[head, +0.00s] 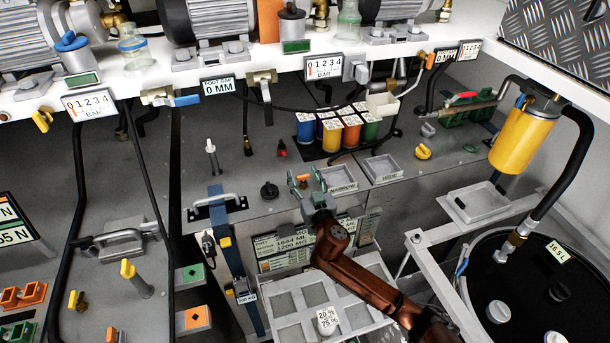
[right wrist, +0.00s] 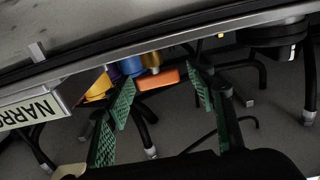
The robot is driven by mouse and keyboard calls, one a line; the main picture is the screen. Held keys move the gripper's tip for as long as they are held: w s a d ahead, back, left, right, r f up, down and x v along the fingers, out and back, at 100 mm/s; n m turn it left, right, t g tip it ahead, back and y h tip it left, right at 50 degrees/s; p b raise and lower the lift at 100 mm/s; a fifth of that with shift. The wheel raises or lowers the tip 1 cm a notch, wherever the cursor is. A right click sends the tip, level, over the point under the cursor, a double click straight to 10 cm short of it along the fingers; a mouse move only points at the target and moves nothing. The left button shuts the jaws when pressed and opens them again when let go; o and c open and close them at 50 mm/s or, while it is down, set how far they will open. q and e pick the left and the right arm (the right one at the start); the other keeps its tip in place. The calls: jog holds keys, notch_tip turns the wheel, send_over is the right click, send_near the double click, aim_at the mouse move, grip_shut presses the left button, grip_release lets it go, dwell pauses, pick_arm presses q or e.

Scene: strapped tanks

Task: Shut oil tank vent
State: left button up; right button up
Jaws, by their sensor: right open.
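My right gripper (head: 304,181) is open, its green fingers apart above the grey deck near the "NARROW" tray (head: 337,180). In the right wrist view its fingers (right wrist: 160,97) frame an orange block (right wrist: 157,78), which appears beyond them; contact is not visible. A black round knob (head: 270,190) stands on the deck just left of the gripper. At right is a black tank top (head: 535,265) with a hose fitting, pale caps (head: 498,311) and a "16.5 L" tag (head: 558,252). No part is clearly marked as the oil tank vent. My left gripper is not in view.
Several coloured canisters (head: 330,135) stand behind the gripper. A "HIDE" tray (head: 382,169) lies to its right. A yellow cylinder (head: 522,138) with a thick black hose rises at right. A blue strap (head: 236,265) and a white divided tray (head: 290,303) lie nearer.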

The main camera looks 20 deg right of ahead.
jog(key=shift+c, duration=0.5)
jog(key=c, duration=1.1)
jog(key=shift+d, duration=0.1)
jog(key=m+h+b, duration=0.2)
jog(key=h, duration=0.1)
jog(key=shift+f, duration=0.25)
jog(key=m+g+h+b, duration=0.1)
jog(key=m+h+b, duration=0.1)
jog(key=h+b, duration=0.1)
jog(key=m+g+h+b, duration=0.2)
jog(key=m+h+b, duration=0.1)
jog(key=h+b, duration=0.1)
jog(key=shift+w+a+f+h+b, duration=0.1)
jog(key=shift+a+f+h+b, duration=0.15)
jog(key=shift+b, duration=0.3)
jog(key=shift+d+r+m+g+h+b, duration=0.1)
jog(key=shift+r+m+g+h+b, duration=0.1)
jog(key=shift+m+g+h+b, duration=0.35)
jog(key=shift+r+m+g+h+b, duration=0.2)
jog(key=shift+m+g+h+b, duration=0.2)
jog(key=shift+h+b, duration=0.25)
jog(key=shift+r, duration=0.1)
